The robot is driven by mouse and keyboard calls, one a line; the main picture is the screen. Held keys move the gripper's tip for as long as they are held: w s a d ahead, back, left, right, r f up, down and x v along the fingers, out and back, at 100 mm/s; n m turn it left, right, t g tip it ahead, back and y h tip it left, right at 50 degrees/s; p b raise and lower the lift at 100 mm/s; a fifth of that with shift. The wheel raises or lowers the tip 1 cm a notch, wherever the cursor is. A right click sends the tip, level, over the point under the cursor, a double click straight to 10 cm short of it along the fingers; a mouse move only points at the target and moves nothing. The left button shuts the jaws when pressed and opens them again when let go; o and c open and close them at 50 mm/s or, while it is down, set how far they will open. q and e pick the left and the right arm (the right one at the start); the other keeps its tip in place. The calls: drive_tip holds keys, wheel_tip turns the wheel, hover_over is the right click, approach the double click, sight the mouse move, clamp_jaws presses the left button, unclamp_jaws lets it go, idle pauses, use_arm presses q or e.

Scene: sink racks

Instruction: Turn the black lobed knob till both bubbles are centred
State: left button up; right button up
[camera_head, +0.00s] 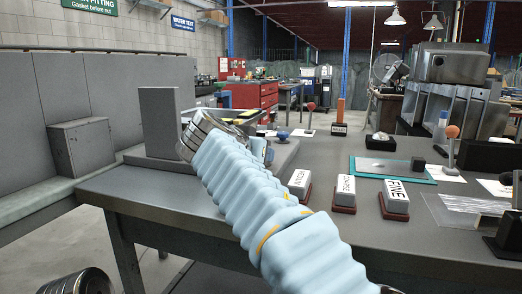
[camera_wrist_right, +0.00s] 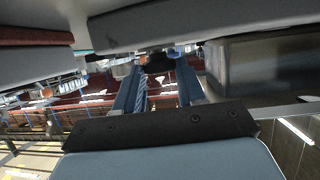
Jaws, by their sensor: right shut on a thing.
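The black lobed knob (camera_wrist_right: 157,60) shows as a dark shape under a grey body in the right wrist view. My right gripper (camera_wrist_right: 158,76) has its two blue fingers on either side of it and is shut on it. The lobes are too dark to make out. In the head view my right arm's pale blue sleeve runs up to a grey fixture with an upright block (camera_head: 160,118) and a flat base (camera_head: 140,158); the wrist hides the fingers and the knob there. Neither bubble can be seen in either view. My left gripper is not in view.
Three labelled blocks, including one marked FINE (camera_head: 394,196), stand right of my arm. A teal mat (camera_head: 412,178) with a grey plate lies behind them. A red-ball post (camera_head: 453,132) stands at the right. The table's front edge (camera_head: 200,222) is clear left of my arm.

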drive_tip(key=m+g+h+p, duration=0.1)
drive_tip(key=p, duration=0.1)
drive_tip(key=m+g+h+p, duration=0.1)
drive_tip(key=p, duration=0.1)
drive_tip(key=m+h+p, duration=0.2)
drive_tip(key=shift+w+a+r+g, duration=0.35)
drive_tip(key=shift+a+r+g, duration=0.05)
drive_tip(key=shift+w+a+f+m+g+h+p, duration=0.1)
drive_tip(key=shift+m+g+h+p, duration=0.4)
drive_tip(key=shift+p, duration=0.2)
drive_tip(key=shift+w+f+m+g+h+p, duration=0.1)
drive_tip(key=shift+m+g+h+p, duration=0.25)
drive_tip(key=shift+m+p, duration=0.3)
drive_tip(key=o, duration=1.1)
drive_tip(key=shift+c, duration=0.2)
drive_tip(key=shift+f, duration=0.1)
